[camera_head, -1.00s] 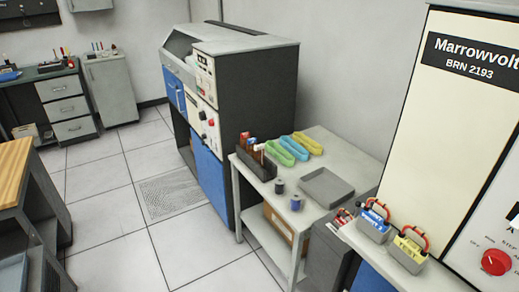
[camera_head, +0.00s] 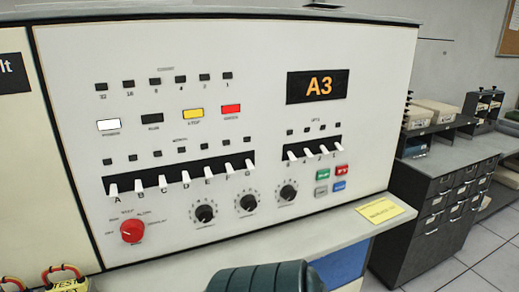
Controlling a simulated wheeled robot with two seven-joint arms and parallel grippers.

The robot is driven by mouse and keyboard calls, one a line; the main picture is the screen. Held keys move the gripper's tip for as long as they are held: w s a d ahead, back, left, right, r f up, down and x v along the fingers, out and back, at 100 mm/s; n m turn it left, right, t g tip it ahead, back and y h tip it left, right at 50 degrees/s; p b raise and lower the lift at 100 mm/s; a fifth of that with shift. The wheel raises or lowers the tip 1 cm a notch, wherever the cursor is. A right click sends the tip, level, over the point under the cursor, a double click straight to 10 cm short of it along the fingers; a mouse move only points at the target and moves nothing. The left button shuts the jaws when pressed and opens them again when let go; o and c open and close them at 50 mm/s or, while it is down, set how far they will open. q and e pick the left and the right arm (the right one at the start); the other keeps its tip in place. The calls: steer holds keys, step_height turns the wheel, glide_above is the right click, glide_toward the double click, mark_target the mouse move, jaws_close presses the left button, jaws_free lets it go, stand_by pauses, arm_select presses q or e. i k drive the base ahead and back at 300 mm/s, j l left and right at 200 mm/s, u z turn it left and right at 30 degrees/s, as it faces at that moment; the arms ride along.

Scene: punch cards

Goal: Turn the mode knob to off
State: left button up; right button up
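The mode knob is the red round knob (camera_head: 132,231) at the lower left of the cream control panel (camera_head: 260,120). Small position labels are printed in an arc around it, with one that seems to read OFF on its left. A small light mark shows on the knob, but I cannot tell clearly which label it points to. Neither of my grippers is in view, and nothing is touching the knob.
Three black dials (camera_head: 247,203) and rows of white switches sit on the panel. A ledge (camera_head: 240,245) runs below it, with a yellow card (camera_head: 380,210). A dark green ribbed thing (camera_head: 268,277) stands at the bottom. Red-handled test items (camera_head: 62,280) lie lower left. Dark drawers (camera_head: 445,200) stand right.

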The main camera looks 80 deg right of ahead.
mark_target(132, 230)
steer(key=z, duration=2.8)
